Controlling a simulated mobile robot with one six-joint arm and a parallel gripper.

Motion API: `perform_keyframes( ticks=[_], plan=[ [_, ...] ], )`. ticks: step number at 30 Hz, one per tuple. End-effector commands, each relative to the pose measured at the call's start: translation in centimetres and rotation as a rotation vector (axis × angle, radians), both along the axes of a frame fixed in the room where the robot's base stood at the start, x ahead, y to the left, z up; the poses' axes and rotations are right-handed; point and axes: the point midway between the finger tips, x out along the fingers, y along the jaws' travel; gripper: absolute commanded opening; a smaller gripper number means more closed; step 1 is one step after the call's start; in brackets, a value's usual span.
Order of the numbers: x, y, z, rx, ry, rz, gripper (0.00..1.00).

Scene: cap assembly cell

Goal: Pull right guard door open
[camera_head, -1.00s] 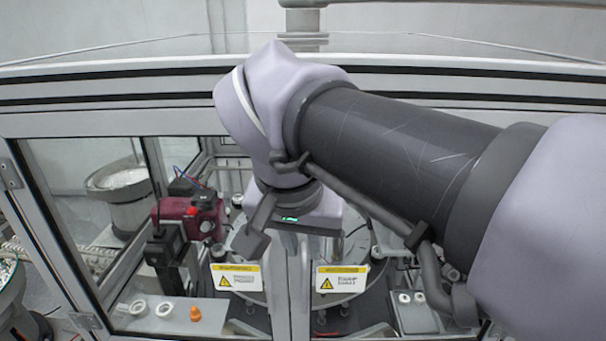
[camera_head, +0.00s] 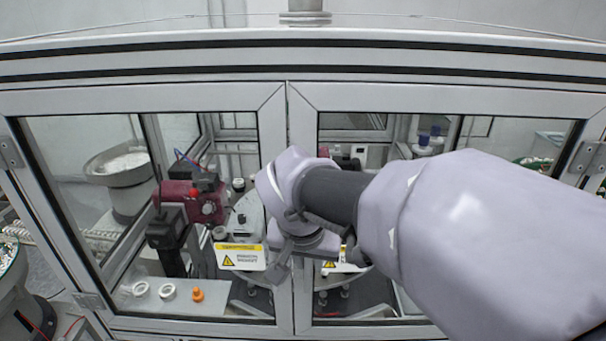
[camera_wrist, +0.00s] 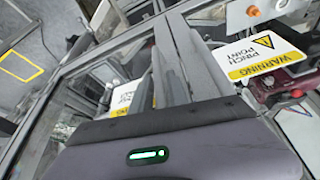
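The right guard door (camera_head: 450,99) is a silver-framed clear panel. It stands shut beside the left guard door (camera_head: 140,104), with their frames meeting at a centre seam. My gripper is in front of the right door's inner frame, low near the seam.
The left door carries a warning label (camera_head: 239,257). Behind the glass are a red machine (camera_head: 190,203), a feeder bowl (camera_head: 118,165), white rings and an orange part (camera_head: 197,295). Hinges (camera_head: 582,157) sit at the right door's outer edge.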

Motion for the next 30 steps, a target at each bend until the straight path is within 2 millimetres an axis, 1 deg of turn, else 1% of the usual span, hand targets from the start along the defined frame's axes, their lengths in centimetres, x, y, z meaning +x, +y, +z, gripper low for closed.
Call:
perform_keyframes(
  ticks=[2,3,6,30],
  plan=[
    [-0.01,0.00,0.02,0.000,0.000,0.000,0.20],
    [-0.01,0.00,0.02,0.000,0.000,0.000,0.16],
    [-0.01,0.00,0.04,0.000,0.000,0.000,0.00],
    [0.02,0.01,0.12,0.001,-0.001,0.000,0.00]
  ],
)
